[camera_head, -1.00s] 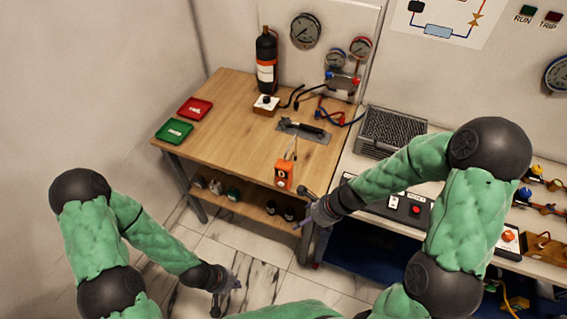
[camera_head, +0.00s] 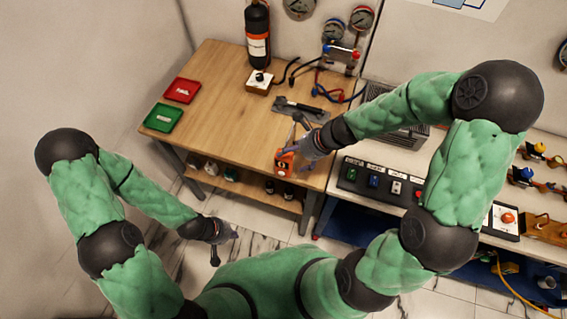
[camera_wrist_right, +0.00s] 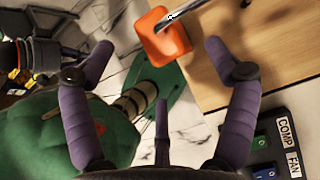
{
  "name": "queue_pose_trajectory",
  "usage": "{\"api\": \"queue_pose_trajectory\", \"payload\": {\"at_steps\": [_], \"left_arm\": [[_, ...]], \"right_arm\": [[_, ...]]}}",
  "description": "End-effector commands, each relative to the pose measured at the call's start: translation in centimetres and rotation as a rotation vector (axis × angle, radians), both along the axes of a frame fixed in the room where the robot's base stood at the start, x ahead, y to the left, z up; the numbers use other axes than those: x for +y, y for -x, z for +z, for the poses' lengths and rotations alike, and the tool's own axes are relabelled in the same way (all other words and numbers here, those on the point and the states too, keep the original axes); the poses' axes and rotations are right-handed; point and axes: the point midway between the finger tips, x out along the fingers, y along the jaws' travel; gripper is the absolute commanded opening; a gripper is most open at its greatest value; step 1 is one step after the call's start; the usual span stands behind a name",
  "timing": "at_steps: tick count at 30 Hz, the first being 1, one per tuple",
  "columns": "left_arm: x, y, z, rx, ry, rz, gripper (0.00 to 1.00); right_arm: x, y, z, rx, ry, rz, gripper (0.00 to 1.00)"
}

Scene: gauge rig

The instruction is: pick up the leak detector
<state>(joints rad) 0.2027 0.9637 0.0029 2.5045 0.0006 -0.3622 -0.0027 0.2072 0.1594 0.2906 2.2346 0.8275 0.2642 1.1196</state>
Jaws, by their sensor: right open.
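The leak detector, an orange handheld unit (camera_head: 284,163), stands at the front right edge of the wooden table, partly covered by my right gripper (camera_head: 296,140) in the head view. In the right wrist view the orange unit (camera_wrist_right: 158,42) lies ahead, between and beyond the fingertips of the open right gripper (camera_wrist_right: 158,50). A thin grey probe rises from it toward the upper right. The fingers look apart from it. My left gripper (camera_head: 222,244) hangs low over the floor, away from the table; its fingers are too small to read.
The wooden table (camera_head: 221,90) holds a red tray (camera_head: 182,90), a green tray (camera_head: 163,117), a black cylinder (camera_head: 257,35), a dark tool on a grey mat (camera_head: 284,110) and hoses. A switch panel (camera_head: 365,182) sits on the bench at right. The table's middle is clear.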

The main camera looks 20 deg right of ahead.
Motion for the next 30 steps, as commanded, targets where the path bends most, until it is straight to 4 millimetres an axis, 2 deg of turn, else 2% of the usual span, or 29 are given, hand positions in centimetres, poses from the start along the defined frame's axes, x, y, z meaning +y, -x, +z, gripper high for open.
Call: {"api": "queue_pose_trajectory", "payload": {"at_steps": [1, 10, 21, 30], "left_arm": [[0.0, 0.0, -0.7, -0.001, 0.0, 0.0, 0.0], [0.0, -0.1, -1.7, -0.002, 0.0, 0.001, 0.0], [0.0, -0.1, -4.6, -0.002, 0.0, 0.001, 0.0], [0.0, -0.1, -4.7, -0.002, 0.0, 0.001, 0.0]], "right_arm": [[0.3, -0.2, -0.9, 0.0, 0.0, 0.001, 0.87], [1.2, -0.7, -2.3, -0.002, 0.001, 0.001, 0.87], [3.3, -1.6, -5.9, -0.002, 0.001, 0.001, 0.87], [3.5, -1.8, -6.1, -0.002, 0.001, 0.0, 0.87]]}}
